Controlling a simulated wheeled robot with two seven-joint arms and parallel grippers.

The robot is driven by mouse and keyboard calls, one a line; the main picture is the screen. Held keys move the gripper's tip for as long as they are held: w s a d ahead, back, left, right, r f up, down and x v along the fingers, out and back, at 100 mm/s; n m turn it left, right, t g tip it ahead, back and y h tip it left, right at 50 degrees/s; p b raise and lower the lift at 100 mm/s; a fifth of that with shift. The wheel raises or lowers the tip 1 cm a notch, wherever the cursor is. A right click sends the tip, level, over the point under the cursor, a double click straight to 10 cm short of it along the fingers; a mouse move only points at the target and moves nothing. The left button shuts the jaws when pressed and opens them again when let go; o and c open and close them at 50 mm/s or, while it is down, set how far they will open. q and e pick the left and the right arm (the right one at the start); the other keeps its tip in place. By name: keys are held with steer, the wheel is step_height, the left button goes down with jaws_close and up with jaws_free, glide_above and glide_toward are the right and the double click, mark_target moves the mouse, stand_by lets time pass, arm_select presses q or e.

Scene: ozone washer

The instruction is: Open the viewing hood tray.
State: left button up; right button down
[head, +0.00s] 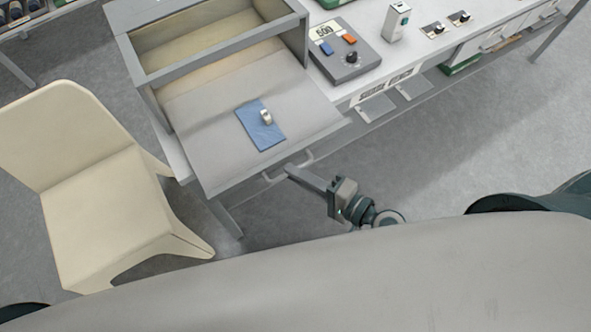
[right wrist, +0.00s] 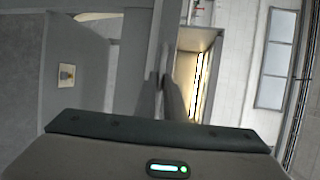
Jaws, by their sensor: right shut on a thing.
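The viewing hood (head: 185,45) is an open grey box on the bench at the upper left of the head view. A bar handle (head: 303,160) is on the tray's front edge. My right gripper (head: 290,170) is at this handle, shut on it. In the right wrist view the two fingers (right wrist: 163,95) are close together, and the handle between them is hard to make out. My left gripper does not show.
A cream chair (head: 95,170) stands left of the tray, close to its side. A grey control box (head: 345,50) with a display and coloured buttons sits on the bench right of the hood. Open floor (head: 470,130) lies to the right.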

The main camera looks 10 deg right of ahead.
steer(key=c, duration=2.1)
jaws_free()
steer(key=shift+d, duration=0.1)
